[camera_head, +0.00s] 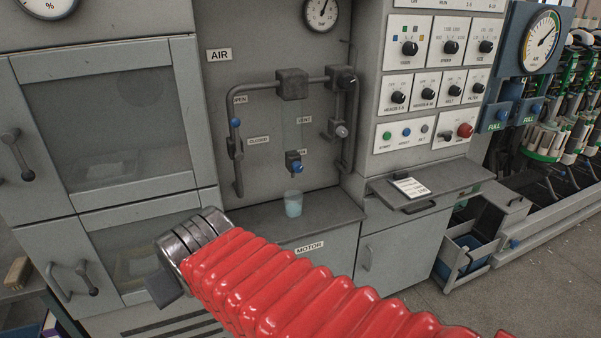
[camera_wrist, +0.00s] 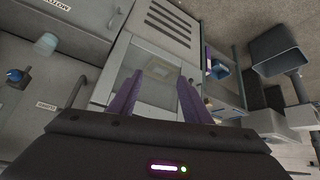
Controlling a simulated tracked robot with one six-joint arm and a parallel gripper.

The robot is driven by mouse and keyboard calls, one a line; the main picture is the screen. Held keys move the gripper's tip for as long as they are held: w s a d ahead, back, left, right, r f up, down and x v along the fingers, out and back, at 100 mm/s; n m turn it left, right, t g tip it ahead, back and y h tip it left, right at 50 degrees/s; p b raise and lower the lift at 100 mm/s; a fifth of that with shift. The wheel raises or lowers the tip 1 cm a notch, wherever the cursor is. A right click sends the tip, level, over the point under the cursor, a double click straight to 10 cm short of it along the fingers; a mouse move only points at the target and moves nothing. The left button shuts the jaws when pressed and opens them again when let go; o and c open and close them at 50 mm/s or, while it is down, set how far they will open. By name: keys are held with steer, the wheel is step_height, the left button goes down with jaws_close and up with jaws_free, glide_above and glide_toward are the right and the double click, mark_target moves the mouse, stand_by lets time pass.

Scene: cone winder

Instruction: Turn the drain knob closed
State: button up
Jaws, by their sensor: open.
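A small blue knob (camera_head: 296,166) sits on a dark valve low on the pipework panel, just above a clear cup (camera_head: 293,204). The small label beside it is too blurred to read fully, so I take it as the drain knob from its place. In the wrist view a blue knob (camera_wrist: 15,75) shows at the left edge, with the cup (camera_wrist: 46,43) near it. My gripper (camera_wrist: 165,88) is open and empty, its two purple fingers apart. It points at the lower cabinet door, away from the knob. In the head view my red-sleeved arm hides most of the gripper.
The cup stands on a grey ledge (camera_head: 335,207). Left of the knob a lever with a blue tip (camera_head: 235,122) hangs on the pipe by OPEN and CLOSED labels. A windowed cabinet door (camera_head: 105,115) stands left, a control panel (camera_head: 435,90) right. A small shelf (camera_head: 440,180) juts out.

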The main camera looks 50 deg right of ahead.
steer(key=w+d+m+t+h, duration=0.25)
steer(key=w+d, duration=0.45)
steer(key=d, duration=0.6)
steer(key=m+t+h, duration=0.2)
steer(key=t+h, duration=0.3)
steer(key=t, duration=0.1)
glide_toward(299, 170)
steer(key=v, duration=0.5)
steer(key=shift+d+r, duration=0.1)
steer(key=shift+w, duration=0.1)
steer(key=x, duration=1.4)
steer(key=shift+c, duration=0.2)
